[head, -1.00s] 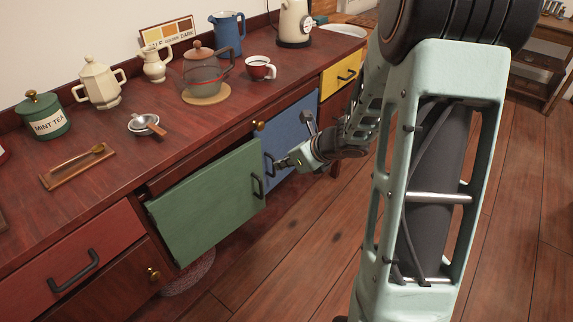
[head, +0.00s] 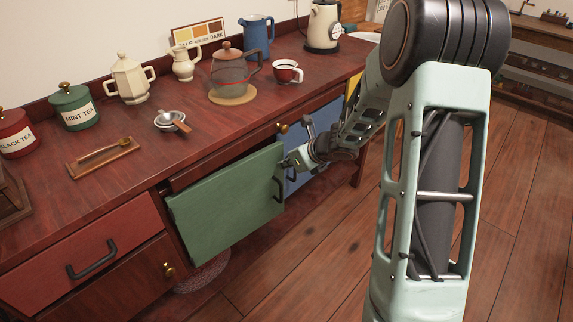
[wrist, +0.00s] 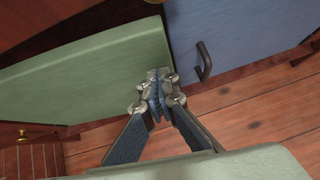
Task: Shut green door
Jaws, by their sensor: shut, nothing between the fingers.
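The green door (head: 225,205) stands ajar, its right edge swung out from the cabinet front. Its black handle (head: 278,188) is near that edge. My gripper (head: 287,162) is shut and empty, at the upper part of the door's right edge, just above the handle. In the wrist view the green door (wrist: 85,78) fills the left, and the shut fingertips (wrist: 158,76) overlap its right edge. I cannot tell whether they touch it. The green door's handle does not show clearly there.
A blue door (wrist: 235,30) with a black handle (wrist: 204,62) is right of the green one. A red drawer (head: 85,255) is at left. The wooden floor (head: 310,260) in front is clear.

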